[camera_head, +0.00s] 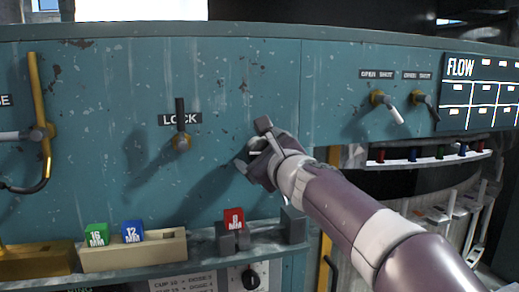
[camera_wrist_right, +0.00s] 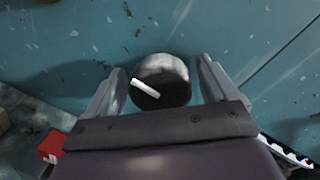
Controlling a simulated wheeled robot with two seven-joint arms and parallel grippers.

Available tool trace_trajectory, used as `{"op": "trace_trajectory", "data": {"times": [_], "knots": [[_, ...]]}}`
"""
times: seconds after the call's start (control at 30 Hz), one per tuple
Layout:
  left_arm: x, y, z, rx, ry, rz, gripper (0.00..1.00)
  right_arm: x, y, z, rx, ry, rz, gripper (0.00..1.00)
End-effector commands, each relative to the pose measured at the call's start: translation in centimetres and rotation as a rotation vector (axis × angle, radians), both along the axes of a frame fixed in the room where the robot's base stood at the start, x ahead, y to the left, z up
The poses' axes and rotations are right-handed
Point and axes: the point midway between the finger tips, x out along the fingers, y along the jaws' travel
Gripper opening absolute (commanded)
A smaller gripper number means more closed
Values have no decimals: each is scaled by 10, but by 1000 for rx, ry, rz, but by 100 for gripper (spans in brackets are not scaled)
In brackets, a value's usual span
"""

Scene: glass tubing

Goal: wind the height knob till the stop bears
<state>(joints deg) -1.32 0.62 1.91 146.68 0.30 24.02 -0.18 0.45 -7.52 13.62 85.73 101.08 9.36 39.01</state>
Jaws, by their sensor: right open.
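A round dark knob (camera_wrist_right: 162,80) with a white index mark is on the teal panel, in the right wrist view. The mark slants down to the right. My right gripper (camera_wrist_right: 158,88) is open, one finger on each side of the knob; I cannot tell whether they touch it. In the head view my right gripper (camera_head: 262,152) is at the panel and mostly hides the knob. A red 8 MM block (camera_head: 234,218) stands on the ledge below, by grey blocks. Whether any stop bears is not visible. My left gripper is not in view.
A LOCK lever (camera_head: 181,130) points up on the panel, left of my gripper. Green 16 MM (camera_head: 96,234) and blue 12 MM (camera_head: 133,231) blocks sit in a cream holder (camera_head: 165,252). Two OPEN/SHUT levers (camera_head: 390,106) and a FLOW board (camera_head: 480,93) are at right.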

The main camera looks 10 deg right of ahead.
Motion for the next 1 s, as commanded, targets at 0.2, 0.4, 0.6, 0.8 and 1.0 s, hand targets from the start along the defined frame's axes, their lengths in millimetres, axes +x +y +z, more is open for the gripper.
{"op": "trace_trajectory", "data": {"times": [0.2,0.4,0.6,0.8,1.0], "knots": [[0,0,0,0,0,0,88,0,0,0,0,0,0,84],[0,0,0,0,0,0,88,0,0,0,0,0,0,33],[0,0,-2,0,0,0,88,0,0,-1,15,0,1,34],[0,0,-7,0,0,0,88,0,0,-2,95,2,1,34],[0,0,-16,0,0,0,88,0,0,-3,242,8,1,34]]}}
